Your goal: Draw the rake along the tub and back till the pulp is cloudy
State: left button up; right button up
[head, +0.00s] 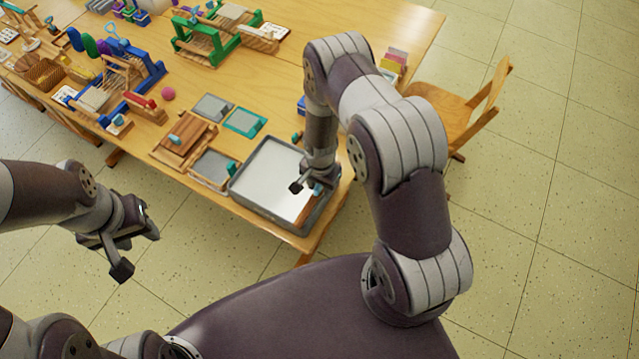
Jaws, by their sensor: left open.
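The grey tub (240,193) sits at the near right corner of the wooden table, holding a smooth, pale, whitish pulp (268,172). A brown wooden piece (306,213), which looks like part of the rake, lies at the tub's right side, with a small teal part (318,188) close to it. My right gripper (308,186) is low over the tub's right end, right at the teal part. My arm hides part of this, so I cannot tell whether the jaws hold it. My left gripper (135,248) is open and empty, off the table's near edge at the left.
Left of the tub lie a framed grey screen (213,167), a teal-edged screen (245,121) and wooden boards (183,137). Blue and green looms (205,42) stand farther back. A wooden chair (465,105) stands at the right. The floor is clear.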

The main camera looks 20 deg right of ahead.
aim_at(320, 187)
jog(key=shift+w+a+r, duration=0.1)
jog(key=shift+w+r, duration=0.05)
jog(key=shift+r, duration=0.05)
notch_tip(320, 187, up, 12)
jog(key=b, duration=0.2)
jog(key=shift+r, duration=0.15)
jog(key=s+a+r+n+t+b, duration=0.1)
jog(key=s+r+n+b, duration=0.2)
jog(key=s+r+n, duration=0.7)
jog(key=shift+s+a+n+b, duration=0.15)
jog(key=shift+s+n+b, duration=0.15)
jog(key=shift+s+b, duration=0.05)
